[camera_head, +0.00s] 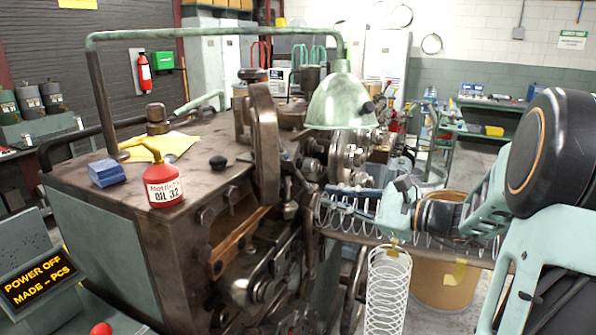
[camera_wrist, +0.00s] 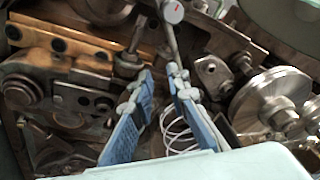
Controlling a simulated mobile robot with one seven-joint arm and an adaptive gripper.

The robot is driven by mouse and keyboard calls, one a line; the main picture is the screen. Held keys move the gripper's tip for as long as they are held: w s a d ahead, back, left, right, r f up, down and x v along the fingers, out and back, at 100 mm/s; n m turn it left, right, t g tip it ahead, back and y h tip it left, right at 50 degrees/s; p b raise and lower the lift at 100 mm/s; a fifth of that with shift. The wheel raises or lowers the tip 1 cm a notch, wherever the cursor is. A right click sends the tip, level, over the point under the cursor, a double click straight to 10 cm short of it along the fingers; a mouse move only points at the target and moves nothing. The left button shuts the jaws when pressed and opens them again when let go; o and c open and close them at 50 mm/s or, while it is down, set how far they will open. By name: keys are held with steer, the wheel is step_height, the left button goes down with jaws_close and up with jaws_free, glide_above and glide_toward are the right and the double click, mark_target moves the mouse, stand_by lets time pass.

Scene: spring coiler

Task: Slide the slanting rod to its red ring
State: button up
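In the wrist view a thin dark rod (camera_wrist: 171,40) with a grey knob (camera_wrist: 172,12) runs down toward my right finger. It looks like the slanting rod, but its lower end is hidden. A small red mark shows on the knob; I cannot make out a red ring on the rod. My gripper (camera_wrist: 160,76) has its blue-padded fingers apart, with no object clearly between the tips. I cannot tell whether the right fingertip touches the rod. In the head view my gripper (camera_head: 335,199) reaches left to the front of the coiler (camera_head: 262,150); the rod is not distinct there.
A horizontal wire spring (camera_head: 470,239) lies around and below my gripper, and a white upright coil (camera_head: 388,290) stands below it. A red oil can (camera_head: 162,183) and a blue block (camera_head: 106,172) sit on the machine top. Metal rollers (camera_wrist: 270,100) are right of my fingers.

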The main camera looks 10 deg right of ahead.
mark_target(302, 178)
steer(key=shift+t+y, duration=0.3)
steer(key=shift+t, duration=0.3)
steer(key=x, duration=0.3)
steer(key=r+p+x, duration=0.1)
steer(key=x, duration=0.2)
steer(key=r+x, duration=0.1)
steer(key=x, duration=0.3)
steer(key=shift+w+d+p, duration=0.15)
steer(key=shift+w+p, duration=0.15)
steer(key=shift+p, duration=0.05)
steer(key=shift+c, duration=0.3)
jaws_close()
